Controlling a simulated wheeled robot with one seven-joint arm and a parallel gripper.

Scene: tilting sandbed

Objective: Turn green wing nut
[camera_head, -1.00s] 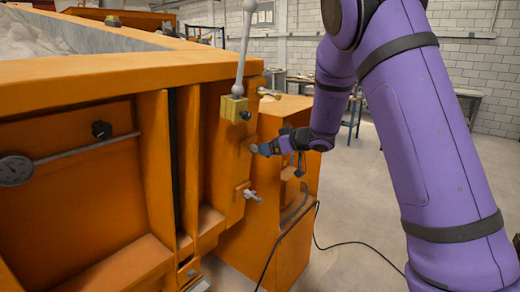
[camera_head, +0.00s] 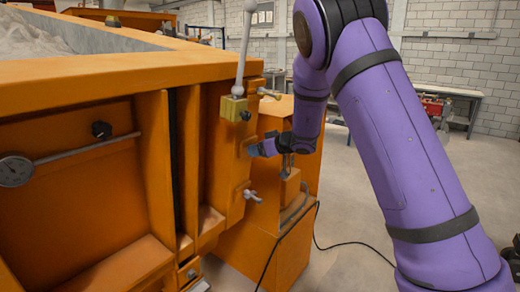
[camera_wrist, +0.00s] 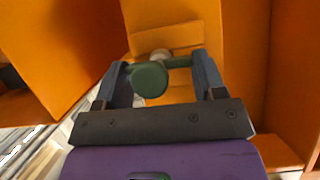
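The green wing nut (camera_wrist: 150,78) shows in the wrist view, in front of an orange panel, with its wings running roughly left to right. My gripper (camera_wrist: 160,72) is open around it, one finger on each side. The left finger is very close to one wing end; I cannot tell whether either finger touches. In the head view my gripper (camera_head: 254,150) is at the right orange post, below the yellow block, and it hides the green nut there.
A pale wing nut (camera_head: 251,195) sits lower on the same post. A lever with a yellow block (camera_head: 233,109) stands above, and a brass-coloured handle (camera_head: 268,93) is beside it. A black cable (camera_head: 345,243) lies on the floor.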

